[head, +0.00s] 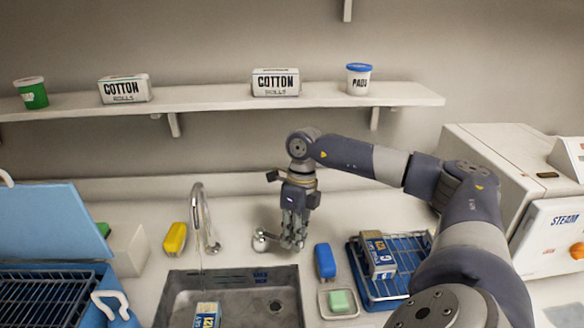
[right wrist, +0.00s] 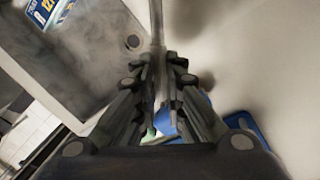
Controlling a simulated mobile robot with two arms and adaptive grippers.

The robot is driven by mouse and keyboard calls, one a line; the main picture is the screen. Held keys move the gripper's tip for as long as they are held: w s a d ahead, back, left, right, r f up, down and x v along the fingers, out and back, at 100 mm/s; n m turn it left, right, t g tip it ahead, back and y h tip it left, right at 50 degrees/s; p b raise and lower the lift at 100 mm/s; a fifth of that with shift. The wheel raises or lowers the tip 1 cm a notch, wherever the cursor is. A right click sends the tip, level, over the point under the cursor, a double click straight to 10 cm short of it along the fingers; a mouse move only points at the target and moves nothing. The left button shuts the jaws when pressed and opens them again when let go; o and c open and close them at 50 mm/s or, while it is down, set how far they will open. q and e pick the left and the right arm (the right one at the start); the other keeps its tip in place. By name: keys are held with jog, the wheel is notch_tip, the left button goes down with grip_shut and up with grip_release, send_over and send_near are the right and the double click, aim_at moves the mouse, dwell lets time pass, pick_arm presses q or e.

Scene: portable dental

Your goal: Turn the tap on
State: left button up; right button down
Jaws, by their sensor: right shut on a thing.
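The curved metal tap (head: 205,220) stands at the back of the steel sink (head: 175,300). A faint thin streak shows below it, and I cannot tell if it is water. A round metal tap handle (head: 261,241) is right of the tap, behind the sink. My right gripper (head: 290,243) points down at the handle and is shut on it. In the right wrist view a grey metal rod (right wrist: 157,28) runs between the fingers of my right gripper (right wrist: 160,75), where its gripped part is mostly hidden. My left gripper is not in view.
A blue bottle-like block (head: 325,262), a green soap on a dish (head: 341,301) and a blue rack (head: 372,297) stand close right of my gripper. A yellow block (head: 175,239) is left of the tap. A shelf (head: 210,98) runs above.

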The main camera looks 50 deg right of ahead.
jog(key=c, duration=1.7)
grip_release()
jog(key=shift+w+d+r, duration=0.1)
jog(key=shift+o, duration=0.2)
notch_tip(320, 180, up, 12)
jog(key=d, duration=0.2)
jog(key=shift+w+d, duration=0.15)
